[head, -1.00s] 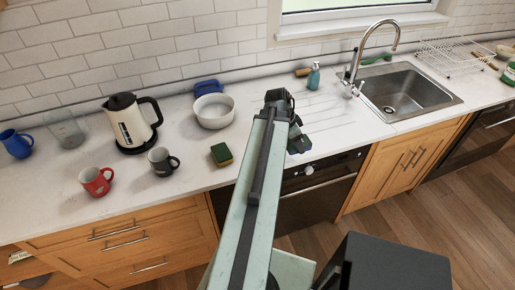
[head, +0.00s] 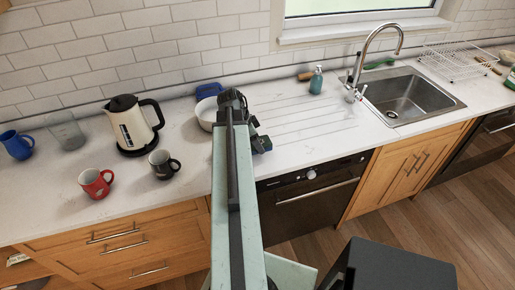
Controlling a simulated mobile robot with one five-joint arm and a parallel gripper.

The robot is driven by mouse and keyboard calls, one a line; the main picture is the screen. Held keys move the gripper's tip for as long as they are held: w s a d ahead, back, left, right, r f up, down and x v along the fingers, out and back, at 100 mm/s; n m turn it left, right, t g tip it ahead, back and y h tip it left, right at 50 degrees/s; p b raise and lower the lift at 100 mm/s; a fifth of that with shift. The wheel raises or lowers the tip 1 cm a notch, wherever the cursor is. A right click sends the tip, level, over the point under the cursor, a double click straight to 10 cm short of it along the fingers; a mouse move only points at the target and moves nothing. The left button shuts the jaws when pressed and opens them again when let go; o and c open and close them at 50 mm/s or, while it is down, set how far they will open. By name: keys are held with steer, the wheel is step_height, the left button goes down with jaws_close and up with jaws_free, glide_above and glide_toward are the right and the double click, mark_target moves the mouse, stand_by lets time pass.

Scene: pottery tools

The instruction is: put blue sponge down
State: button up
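My gripper (head: 262,145) is at the end of my arm, over the worktop just left of the ribbed drainer area. A small dark blue piece, the blue sponge (head: 267,152), shows at its fingertips near the front edge of the worktop. The gripper seems shut on it, and most of the sponge is hidden by the fingers. I cannot tell how high it is above the worktop (head: 310,135).
A white bowl (head: 205,111) is partly behind my arm, with a blue object (head: 208,90) behind it. A kettle (head: 133,122), a red mug (head: 95,182) and a dark mug (head: 163,164) stand left. A soap bottle (head: 316,80) and sink (head: 410,95) are right.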

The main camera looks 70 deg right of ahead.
step_height(320, 180, down, 4)
steer(key=b, duration=0.3)
steer(key=shift+r, duration=0.25)
steer(key=shift+f, duration=0.15)
steer(key=o, duration=0.8)
steer(key=shift+o, duration=0.2)
steer(key=shift+r+p, duration=0.3)
steer(key=shift+p, duration=0.05)
steer(key=p+v, duration=1)
steer(key=v, duration=0.1)
steer(key=shift+w+r+p, duration=0.15)
steer(key=shift+r+p, duration=0.15)
steer(key=shift+p, duration=0.05)
steer(key=shift+a, duration=0.15)
